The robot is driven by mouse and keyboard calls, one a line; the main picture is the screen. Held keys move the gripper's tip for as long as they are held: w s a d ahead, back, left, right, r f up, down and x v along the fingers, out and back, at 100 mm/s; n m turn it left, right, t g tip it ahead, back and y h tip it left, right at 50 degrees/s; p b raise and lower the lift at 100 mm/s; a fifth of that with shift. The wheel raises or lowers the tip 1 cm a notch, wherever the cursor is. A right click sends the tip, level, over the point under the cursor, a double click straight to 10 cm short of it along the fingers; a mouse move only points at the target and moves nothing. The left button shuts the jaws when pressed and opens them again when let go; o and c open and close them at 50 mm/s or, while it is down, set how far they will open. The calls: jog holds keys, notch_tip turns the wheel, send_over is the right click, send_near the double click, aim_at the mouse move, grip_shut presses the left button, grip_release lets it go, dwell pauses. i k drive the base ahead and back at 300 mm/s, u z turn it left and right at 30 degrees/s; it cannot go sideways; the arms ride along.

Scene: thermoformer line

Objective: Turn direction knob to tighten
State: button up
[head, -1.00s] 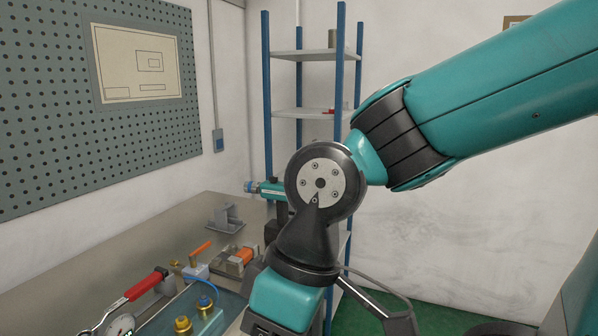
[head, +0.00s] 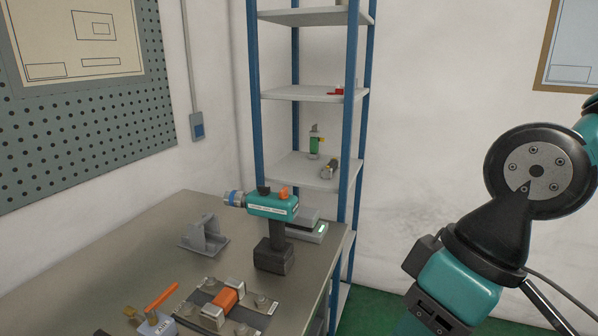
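A teal cordless driver (head: 272,206) stands upright on its black battery foot (head: 273,256) on the bench, with its blue and silver chuck (head: 234,198) pointing left. A small orange part (head: 283,191) sticks up on top of its body, beside a black part (head: 263,190). The orange part looks like the direction knob, but its setting is too small to read. My arm's wrist is at the right, apart from the driver. My gripper's fingers are outside the picture, below the bottom edge.
A grey bracket (head: 204,236) stands left of the driver. A fixture with an orange block (head: 226,298) lies in front of it. A grey box (head: 308,229) sits behind it, near a blue-posted shelf rack (head: 301,93). Orange-handled valve parts (head: 161,296) are at lower left.

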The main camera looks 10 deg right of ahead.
aim_at(263, 191)
jog(key=u, duration=0.1)
jog(key=i, duration=0.95)
jog(key=u, duration=0.45)
